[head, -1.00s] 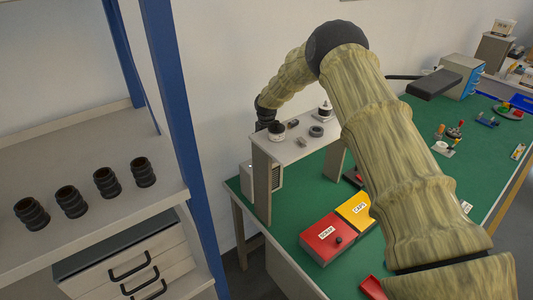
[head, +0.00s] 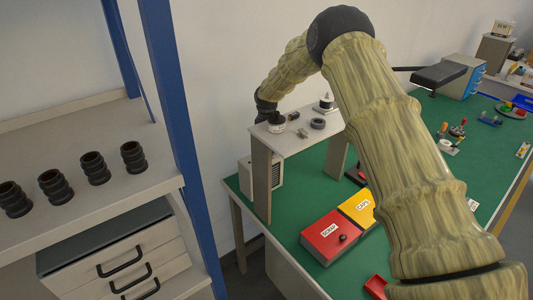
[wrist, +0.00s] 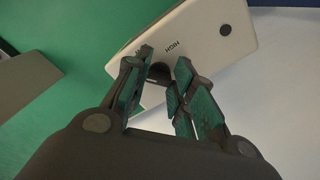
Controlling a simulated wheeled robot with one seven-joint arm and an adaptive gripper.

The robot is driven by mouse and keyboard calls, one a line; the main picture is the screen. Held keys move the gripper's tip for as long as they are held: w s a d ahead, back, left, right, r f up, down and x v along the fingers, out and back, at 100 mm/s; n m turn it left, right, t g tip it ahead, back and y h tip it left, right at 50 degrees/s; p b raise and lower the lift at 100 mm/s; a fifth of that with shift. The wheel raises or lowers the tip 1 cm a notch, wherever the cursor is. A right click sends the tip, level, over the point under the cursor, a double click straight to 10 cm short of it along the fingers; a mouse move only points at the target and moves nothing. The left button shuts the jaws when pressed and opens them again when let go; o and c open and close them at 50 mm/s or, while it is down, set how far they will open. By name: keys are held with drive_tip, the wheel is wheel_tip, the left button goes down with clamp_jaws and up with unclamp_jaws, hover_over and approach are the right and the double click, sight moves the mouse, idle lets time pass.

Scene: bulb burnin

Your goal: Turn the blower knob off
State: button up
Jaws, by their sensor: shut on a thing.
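The blower is a pale box (wrist: 195,38) in the wrist view, with a "HIGH" label on its face and another label partly covered by a finger. Its dark round knob (wrist: 159,73) sits between the fingers of my gripper (wrist: 163,62), which is shut on it. The fingers partly cover the knob, and I cannot tell where it points. In the head view the blower (head: 277,172) shows as a vented white box behind the leg of a small raised shelf. My gripper is hidden there behind the shelf; only the dark wrist above it shows.
The raised shelf (head: 301,138) holds several small parts close to my wrist. A red box (head: 321,244) and a yellow box (head: 352,213) stand on the green bench (head: 300,207). A blue post (head: 160,110) and a rack with several black ribbed cups stand at left.

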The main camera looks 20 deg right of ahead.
drive_tip(key=shift+d+n+b, duration=0.1)
drive_tip(key=shift+n+b, duration=0.65)
drive_tip(key=shift+n, duration=1.45)
drive_tip(key=o, duration=1)
